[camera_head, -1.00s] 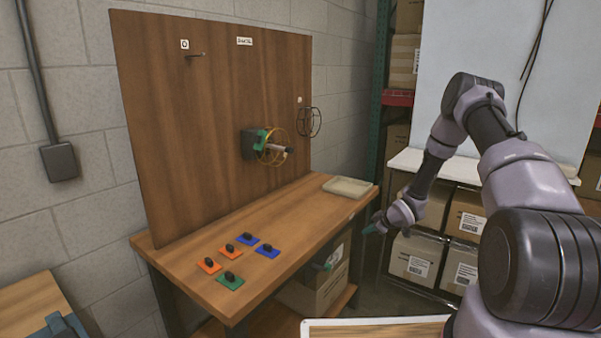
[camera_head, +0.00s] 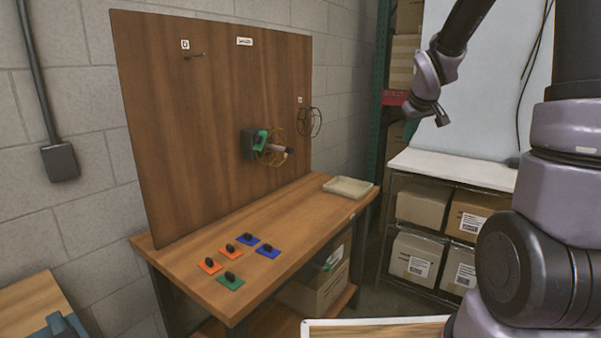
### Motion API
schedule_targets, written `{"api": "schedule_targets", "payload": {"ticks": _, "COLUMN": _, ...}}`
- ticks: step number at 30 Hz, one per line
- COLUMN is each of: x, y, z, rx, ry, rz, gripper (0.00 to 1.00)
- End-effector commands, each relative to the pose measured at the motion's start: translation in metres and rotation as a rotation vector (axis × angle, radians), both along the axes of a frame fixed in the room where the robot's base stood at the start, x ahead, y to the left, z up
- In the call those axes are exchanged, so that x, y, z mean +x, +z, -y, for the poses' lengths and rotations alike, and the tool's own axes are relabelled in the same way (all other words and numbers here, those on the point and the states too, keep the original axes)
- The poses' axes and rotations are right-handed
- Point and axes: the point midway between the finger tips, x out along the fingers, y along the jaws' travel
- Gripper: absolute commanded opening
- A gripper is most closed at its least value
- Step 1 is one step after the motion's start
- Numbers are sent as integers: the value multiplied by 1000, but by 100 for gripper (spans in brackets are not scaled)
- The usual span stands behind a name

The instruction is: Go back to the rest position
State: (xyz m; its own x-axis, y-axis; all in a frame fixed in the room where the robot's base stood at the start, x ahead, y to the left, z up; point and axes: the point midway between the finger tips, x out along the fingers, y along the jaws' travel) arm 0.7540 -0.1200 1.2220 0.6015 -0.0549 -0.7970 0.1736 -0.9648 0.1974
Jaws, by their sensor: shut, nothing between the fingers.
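My gripper (camera_head: 428,116) is raised at the upper right, in front of the pale wall panel, pointing down. It is shut and holds nothing. It is well to the right of the workbench (camera_head: 215,300) and above the white-topped shelf. My arm bends down to it from the top right.
A wooden board (camera_head: 185,120) stands on the bench, bearing a green and dark fixture with a yellow wire ring (camera_head: 275,152) and a black wire ring (camera_head: 310,122). Several coloured tiles with black knobs (camera_head: 230,281) and a beige tray (camera_head: 348,187) lie on the bench. A shelf (camera_head: 455,168) holds boxes.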

Motion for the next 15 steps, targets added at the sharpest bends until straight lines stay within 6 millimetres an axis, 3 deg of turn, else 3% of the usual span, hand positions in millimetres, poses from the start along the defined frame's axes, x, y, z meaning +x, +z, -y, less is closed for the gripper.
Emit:
{"api": "schedule_targets", "payload": {"ticks": 1, "x": -20, "y": 21, "z": -3, "rx": 25, "ry": -39, "rz": 9, "gripper": 0}}
{"api": "schedule_targets", "payload": {"ticks": 6, "x": -93, "y": 65, "z": -12, "rx": 142, "ry": -177, "rz": 3, "gripper": 0}}
{"api": "schedule_targets", "payload": {"ticks": 10, "x": -150, "y": 88, "z": -24, "rx": 254, "ry": -268, "rz": -3, "gripper": 0}}
{"api": "schedule_targets", "payload": {"ticks": 15, "x": -222, "y": 102, "z": -42, "rx": 410, "ry": -356, "rz": -25, "gripper": 0}}
